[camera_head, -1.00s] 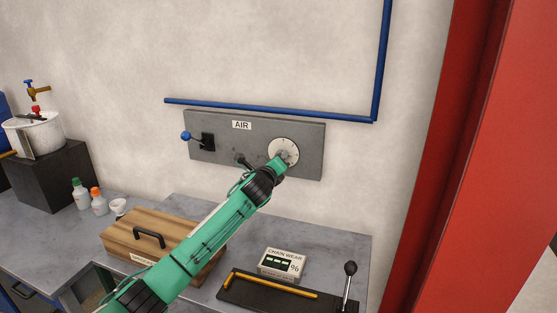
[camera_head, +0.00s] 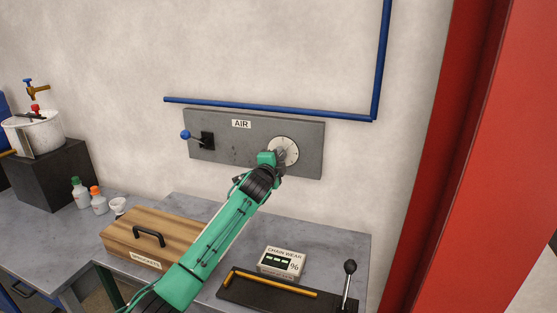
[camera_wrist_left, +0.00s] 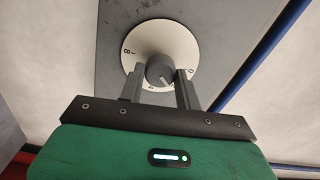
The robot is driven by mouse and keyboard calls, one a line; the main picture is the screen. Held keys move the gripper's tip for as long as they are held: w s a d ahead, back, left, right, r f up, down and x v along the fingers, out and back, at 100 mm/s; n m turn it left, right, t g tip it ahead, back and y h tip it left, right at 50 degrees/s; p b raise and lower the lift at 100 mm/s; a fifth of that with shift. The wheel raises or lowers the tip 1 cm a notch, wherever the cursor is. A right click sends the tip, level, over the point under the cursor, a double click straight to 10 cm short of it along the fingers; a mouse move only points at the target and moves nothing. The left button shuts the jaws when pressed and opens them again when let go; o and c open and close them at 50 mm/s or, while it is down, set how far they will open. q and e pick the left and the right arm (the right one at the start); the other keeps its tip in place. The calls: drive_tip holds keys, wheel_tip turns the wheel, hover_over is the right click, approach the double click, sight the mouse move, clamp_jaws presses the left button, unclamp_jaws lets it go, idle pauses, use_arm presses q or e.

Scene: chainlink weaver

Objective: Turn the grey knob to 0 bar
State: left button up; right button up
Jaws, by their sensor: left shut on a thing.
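The grey knob (camera_wrist_left: 160,70) sits at the centre of a round white dial (camera_head: 290,143) on the AIR panel. The dial (camera_wrist_left: 178,38) also shows in the left wrist view, with an 8 at its left and a 0 at its right. My left gripper (camera_wrist_left: 160,74) has its two grey fingers on either side of the knob and is shut on it. In the head view the gripper (camera_head: 280,157) covers the lower left of the dial and mostly hides the knob. I cannot read the knob's exact setting. My right gripper is not in view.
The grey panel (camera_head: 225,152) also carries a blue-tipped lever (camera_head: 186,135) at its left. Blue pipes (camera_head: 270,110) run above it and up at the right.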

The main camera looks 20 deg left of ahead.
use_arm(q)
drive_tip(key=n, duration=0.4)
drive_tip(key=shift+f+n, duration=0.1)
drive_tip(key=shift+n, duration=1.6)
drive_tip(key=o, duration=1)
drive_tip(key=shift+s, duration=0.1)
drive_tip(key=s+b, duration=0.4)
drive_tip(key=s, duration=0.9)
drive_tip(key=shift+s+a, duration=0.3)
